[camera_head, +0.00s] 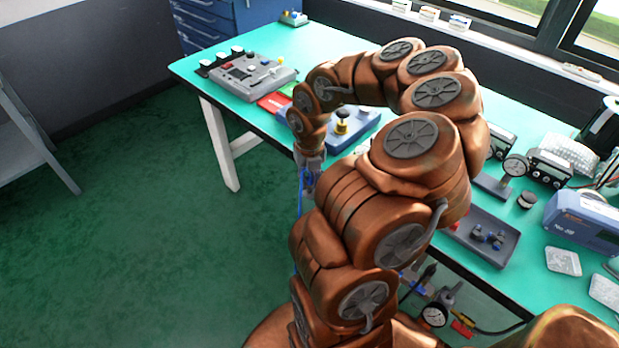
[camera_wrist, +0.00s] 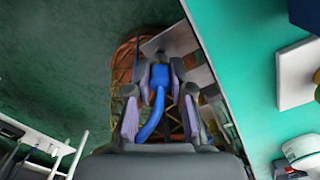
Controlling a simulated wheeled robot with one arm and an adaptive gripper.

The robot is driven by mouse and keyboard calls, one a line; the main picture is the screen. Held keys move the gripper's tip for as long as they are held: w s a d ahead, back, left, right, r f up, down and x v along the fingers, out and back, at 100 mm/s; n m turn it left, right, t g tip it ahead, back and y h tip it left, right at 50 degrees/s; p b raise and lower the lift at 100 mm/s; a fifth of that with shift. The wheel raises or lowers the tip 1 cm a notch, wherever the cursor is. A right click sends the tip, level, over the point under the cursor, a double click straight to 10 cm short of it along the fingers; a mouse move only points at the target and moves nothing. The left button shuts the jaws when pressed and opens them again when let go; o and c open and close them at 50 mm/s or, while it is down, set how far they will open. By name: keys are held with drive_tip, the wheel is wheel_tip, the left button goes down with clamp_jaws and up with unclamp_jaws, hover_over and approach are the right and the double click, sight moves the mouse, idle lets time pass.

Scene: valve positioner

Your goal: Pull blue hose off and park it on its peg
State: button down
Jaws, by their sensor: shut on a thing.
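My gripper (camera_wrist: 160,100) is shut on the blue hose (camera_wrist: 158,98), whose end sits between the two fingers in the wrist view. The hose hangs away from the fingers in a curve. In the head view the hose (camera_head: 301,190) hangs beside my gripper (camera_head: 309,178), just off the table's front edge and above the green floor. A blue device with a yellow knob (camera_head: 342,125) stands on the table beyond my wrist. The peg cannot be made out, and my arm hides part of the table.
The green table (camera_head: 330,45) carries a grey control panel (camera_head: 248,78) at its left. A dark tray with fittings (camera_head: 480,238), gauges (camera_head: 515,166) and a blue box (camera_head: 585,222) stand at the right. A gauge (camera_head: 434,314) hangs below the front edge.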

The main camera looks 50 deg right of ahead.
drive_tip(key=shift+f, duration=0.55)
idle(0.4)
drive_tip(key=c, duration=1)
unclamp_jaws()
drive_tip(key=shift+o, duration=0.2)
drive_tip(key=shift+r, duration=0.1)
drive_tip(key=shift+w+r, duration=0.1)
drive_tip(key=shift+r, duration=0.4)
wheel_tip(320, 180, up, 11)
